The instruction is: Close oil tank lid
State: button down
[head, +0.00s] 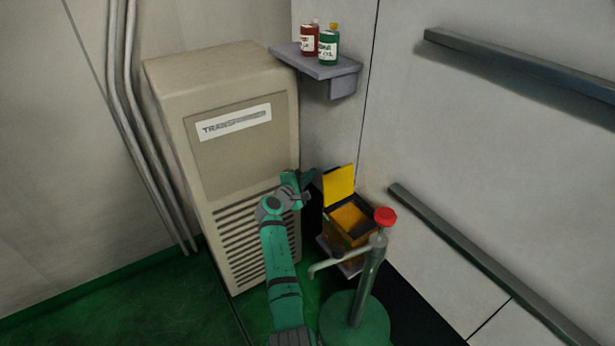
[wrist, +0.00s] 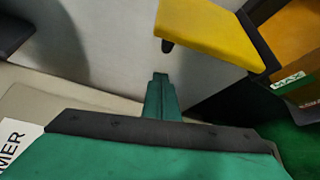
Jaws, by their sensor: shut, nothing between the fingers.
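In the wrist view the yellow lid (wrist: 212,30) is at the upper middle, and the tank (wrist: 297,45) with a "MAX" label is at the upper right. My gripper (head: 312,178) is just left of the lid, close to the cabinet's edge. In the wrist view my gripper (wrist: 160,80) has its fingers together, empty, apart from the lid.
The beige cabinet (head: 245,150) stands directly left of the tank. A green post with a red knob (head: 385,217) stands in front, right of the tank. A shelf (head: 318,64) with red and green bottles is above. Grey rails (head: 470,245) run along the right wall.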

aim_at(335, 183)
jog(key=shift+s+d+r, duration=0.3)
jog(key=shift+s+d, duration=0.25)
jog(key=shift+d, duration=0.05)
jog(key=shift+s+d+r, duration=0.25)
jog(key=shift+s+d, duration=0.25)
jog(key=shift+d, duration=0.05)
jog(key=shift+d, duration=0.1)
